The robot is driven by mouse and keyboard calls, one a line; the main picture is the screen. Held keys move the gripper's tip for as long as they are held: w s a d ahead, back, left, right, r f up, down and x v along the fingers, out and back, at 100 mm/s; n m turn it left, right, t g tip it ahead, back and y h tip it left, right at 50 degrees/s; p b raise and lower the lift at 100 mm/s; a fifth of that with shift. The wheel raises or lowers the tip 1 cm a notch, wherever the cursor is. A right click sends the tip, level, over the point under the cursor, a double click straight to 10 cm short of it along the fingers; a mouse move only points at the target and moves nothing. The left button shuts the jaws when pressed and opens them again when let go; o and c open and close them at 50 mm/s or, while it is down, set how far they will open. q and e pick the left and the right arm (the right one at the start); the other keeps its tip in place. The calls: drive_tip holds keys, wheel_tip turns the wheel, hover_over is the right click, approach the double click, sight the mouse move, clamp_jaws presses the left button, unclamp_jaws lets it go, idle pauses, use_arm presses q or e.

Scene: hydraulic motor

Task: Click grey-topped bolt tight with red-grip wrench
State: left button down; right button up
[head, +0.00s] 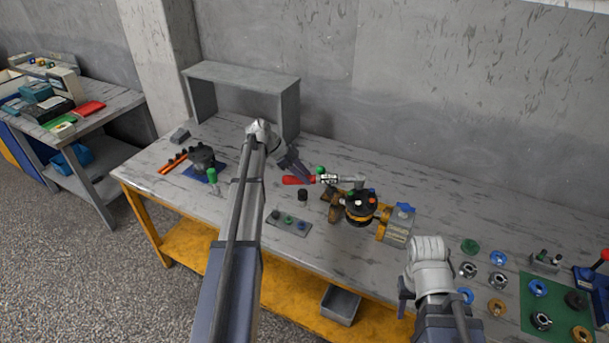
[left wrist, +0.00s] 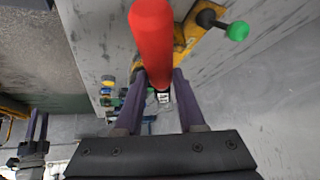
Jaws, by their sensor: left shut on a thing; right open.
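The wrench has a red grip (head: 296,180) and a grey metal shaft (head: 332,179) that runs right to the motor. My left gripper (head: 306,176) is shut on the wrench by its grip. In the left wrist view the red grip (left wrist: 152,35) lies between the two purple fingers of this gripper (left wrist: 159,80). The wrench head (head: 360,182) is at the back of the dark motor (head: 360,207), which has coloured bolt tops. The grey-topped bolt cannot be made out; the wrench head seems to cover that spot. My right gripper (head: 404,300) is open and empty at the bench's front edge.
A green-topped handle (left wrist: 237,31) is beside the wrench. A grey block (head: 399,225) stands right of the motor. A plate with knobs (head: 288,222) and a black-topped piece (head: 302,196) lie in front. Rings and a green mat (head: 532,287) fill the right; a shelf (head: 240,76) stands behind.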

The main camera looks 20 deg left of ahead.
use_arm(q)
drive_tip(key=shift+s+d+r, duration=0.1)
drive_tip(key=shift+s+r, duration=0.1)
drive_tip(key=shift+r, duration=0.05)
drive_tip(key=shift+r+p, duration=2.05)
drive_tip(key=shift+p, duration=0.15)
drive_tip(key=shift+f, duration=0.1)
